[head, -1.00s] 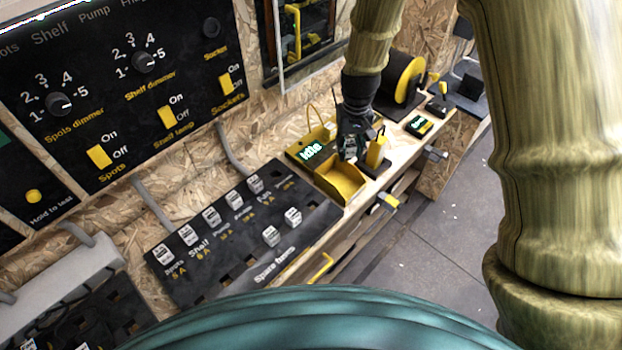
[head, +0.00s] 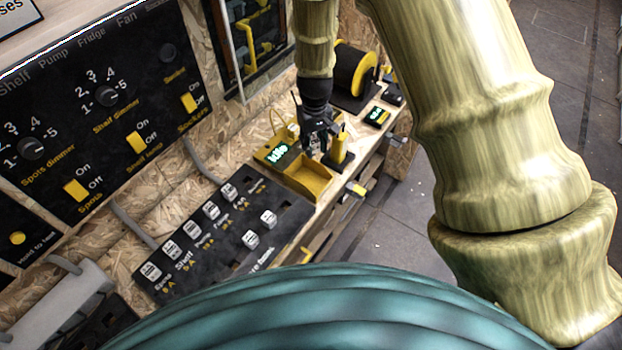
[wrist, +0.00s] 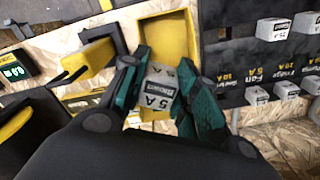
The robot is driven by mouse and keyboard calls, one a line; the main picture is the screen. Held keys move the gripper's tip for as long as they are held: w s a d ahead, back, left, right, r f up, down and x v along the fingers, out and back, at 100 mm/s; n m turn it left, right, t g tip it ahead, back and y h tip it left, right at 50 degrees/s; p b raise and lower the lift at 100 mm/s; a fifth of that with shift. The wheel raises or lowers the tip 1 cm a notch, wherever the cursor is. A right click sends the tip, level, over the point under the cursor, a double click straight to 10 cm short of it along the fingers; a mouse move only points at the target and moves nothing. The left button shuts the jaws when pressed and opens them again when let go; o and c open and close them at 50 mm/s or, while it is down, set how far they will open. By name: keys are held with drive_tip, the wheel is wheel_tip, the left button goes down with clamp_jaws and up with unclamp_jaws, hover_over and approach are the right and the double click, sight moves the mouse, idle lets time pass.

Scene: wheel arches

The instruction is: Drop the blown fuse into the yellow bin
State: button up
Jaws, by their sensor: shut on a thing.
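My gripper (wrist: 160,88) is shut on a pale grey fuse (wrist: 158,92) marked "5 A" and with a second word that looks like "Blown". The fuse sits between the two dark green fingers. The yellow bin (wrist: 166,38) lies behind and beyond the fuse in the wrist view. In the head view the yellow bin (head: 308,181) is on the bench, and my gripper (head: 318,142) is above its far part, pointing down. The fuse is too small and dark to make out clearly there.
Left of the bin is a black fuse panel (head: 232,258) with several fuses. A yellow device with a lit display (head: 279,154) adjoins the bin's far side. A yellow-and-black upright tool (head: 338,148) stands close right of the gripper. A black-yellow reel (head: 357,72) is behind.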

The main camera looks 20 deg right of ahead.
sight(314, 154)
drive_tip(key=shift+f+b, duration=1.7)
drive_tip(key=shift+f, duration=0.75)
drive_tip(key=o, duration=1.1)
drive_tip(key=shift+r, duration=0.1)
wheel_tip(314, 154, up, 12)
drive_tip(key=shift+f, duration=0.1)
